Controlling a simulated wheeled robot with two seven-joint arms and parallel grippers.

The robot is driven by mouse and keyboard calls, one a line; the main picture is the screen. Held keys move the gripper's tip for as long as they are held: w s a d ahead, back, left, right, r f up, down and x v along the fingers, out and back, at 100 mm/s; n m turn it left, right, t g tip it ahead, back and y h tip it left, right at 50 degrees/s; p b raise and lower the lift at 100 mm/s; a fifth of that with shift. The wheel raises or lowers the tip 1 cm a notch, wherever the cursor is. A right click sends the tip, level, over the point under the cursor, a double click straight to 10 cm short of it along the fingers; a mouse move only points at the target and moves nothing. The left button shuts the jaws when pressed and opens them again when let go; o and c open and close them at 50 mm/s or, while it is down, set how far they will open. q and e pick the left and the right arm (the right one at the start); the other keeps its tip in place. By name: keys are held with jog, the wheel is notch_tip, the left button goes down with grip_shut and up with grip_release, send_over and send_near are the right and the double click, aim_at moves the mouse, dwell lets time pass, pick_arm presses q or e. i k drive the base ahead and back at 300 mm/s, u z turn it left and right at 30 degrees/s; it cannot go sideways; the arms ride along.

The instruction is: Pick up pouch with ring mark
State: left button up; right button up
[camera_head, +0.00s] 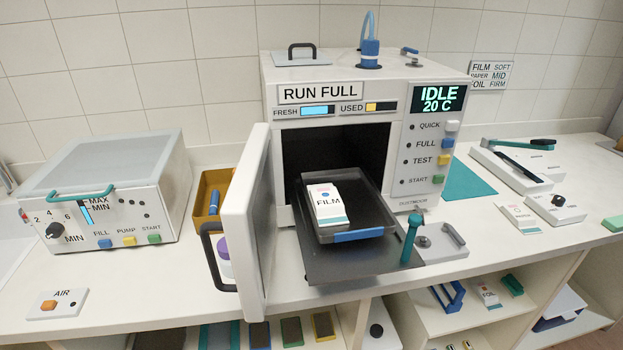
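A white pouch (327,204) labelled FILM lies on the black tray (375,222) in front of the open chamber. It has a small pink mark near its top and a teal strip at its lower edge. A second white pouch (520,217) with a pinkish mark lies on the counter at the right; its label is too small to read. I cannot tell which of the marks is a ring. Neither of my grippers is in view.
The steriliser's thick white door (244,225) stands open at the left of the tray, projecting forward. A teal-handled lever (411,238) stands at the tray's right. A white bath unit (112,200) is at the left, a sealer (520,168) at the right. The front left counter is mostly clear.

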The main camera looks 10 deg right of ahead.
aim_at(524, 222)
jog(key=z, duration=2.55)
jog(key=i, duration=1.2)
jog(key=u, duration=2.45)
